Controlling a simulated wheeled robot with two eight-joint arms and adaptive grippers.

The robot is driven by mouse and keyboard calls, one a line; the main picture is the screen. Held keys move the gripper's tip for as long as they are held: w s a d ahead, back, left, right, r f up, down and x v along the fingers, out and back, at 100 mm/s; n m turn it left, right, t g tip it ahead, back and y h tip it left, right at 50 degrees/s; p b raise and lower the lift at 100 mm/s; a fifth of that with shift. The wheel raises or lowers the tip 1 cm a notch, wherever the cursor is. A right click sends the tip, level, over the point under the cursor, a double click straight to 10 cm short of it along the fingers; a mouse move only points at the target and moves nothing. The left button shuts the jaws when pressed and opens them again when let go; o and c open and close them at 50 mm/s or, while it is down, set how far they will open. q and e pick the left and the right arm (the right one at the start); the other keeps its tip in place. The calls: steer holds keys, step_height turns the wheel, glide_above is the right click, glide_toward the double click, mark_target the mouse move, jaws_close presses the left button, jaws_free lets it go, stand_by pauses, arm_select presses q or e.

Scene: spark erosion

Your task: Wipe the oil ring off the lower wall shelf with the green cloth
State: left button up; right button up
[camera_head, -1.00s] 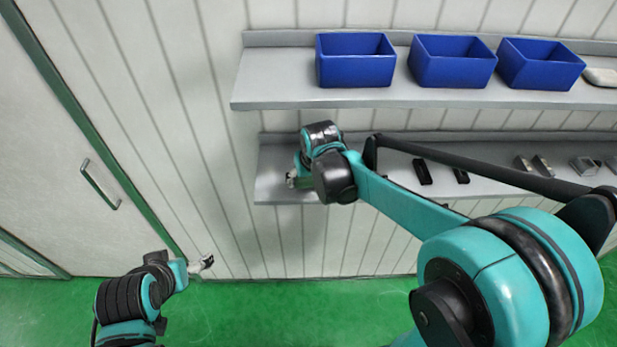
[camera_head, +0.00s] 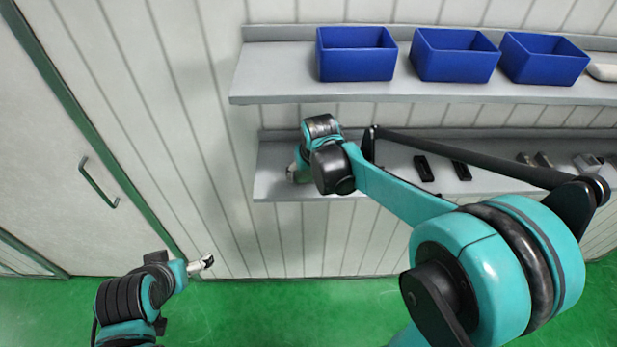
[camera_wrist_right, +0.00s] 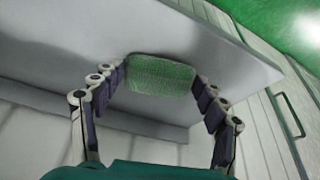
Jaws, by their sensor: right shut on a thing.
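The green cloth (camera_wrist_right: 160,76) shows in the right wrist view as a small folded pad. My right gripper (camera_wrist_right: 160,78) is shut on it, with one finger at each side. The cloth is against or just over the grey surface of the lower wall shelf (camera_wrist_right: 235,68); I cannot tell whether it touches. In the head view my right gripper (camera_head: 292,174) is at the left end of the lower shelf (camera_head: 270,188), mostly hidden behind my wrist. No oil ring can be made out. My left gripper (camera_head: 208,262) is low near the wall, far from the shelf, too small to read.
Above is an upper shelf (camera_head: 275,88) with blue bins (camera_head: 356,62) and a pale object (camera_head: 602,72). On the lower shelf, right of my arm, stand black pieces (camera_head: 424,168) and metal parts (camera_head: 586,163). A door handle (camera_head: 98,183) is at the left.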

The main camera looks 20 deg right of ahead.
steer(key=shift+w+d, duration=0.15)
steer(key=shift+w, duration=0.45)
steer(key=shift+w+d, duration=0.15)
steer(key=shift+w, duration=0.4)
steer(key=shift+w+d+f+b, duration=0.1)
steer(key=shift+w+d+b, duration=0.15)
steer(key=shift+w, duration=0.6)
steer(key=shift+w+d+b, duration=0.15)
steer(key=shift+w+b, duration=0.2)
steer(key=shift+w, duration=0.45)
steer(key=shift+s+a+f, duration=0.1)
steer(key=shift+s+a, duration=0.15)
steer(key=shift+s, duration=0.8)
steer(key=shift+s+a+f, duration=0.1)
steer(key=shift+s+a, duration=0.15)
steer(key=shift+s, duration=0.8)
steer(key=shift+c, duration=0.4)
steer(key=shift+s+a+r, duration=0.1)
steer(key=shift+s+a, duration=0.1)
steer(key=shift+s, duration=0.65)
steer(key=shift+s+a+r, duration=0.1)
steer(key=shift+s+a, duration=0.1)
steer(key=shift+s, duration=0.65)
steer(key=shift+a+f, duration=0.1)
steer(key=shift+w, duration=0.1)
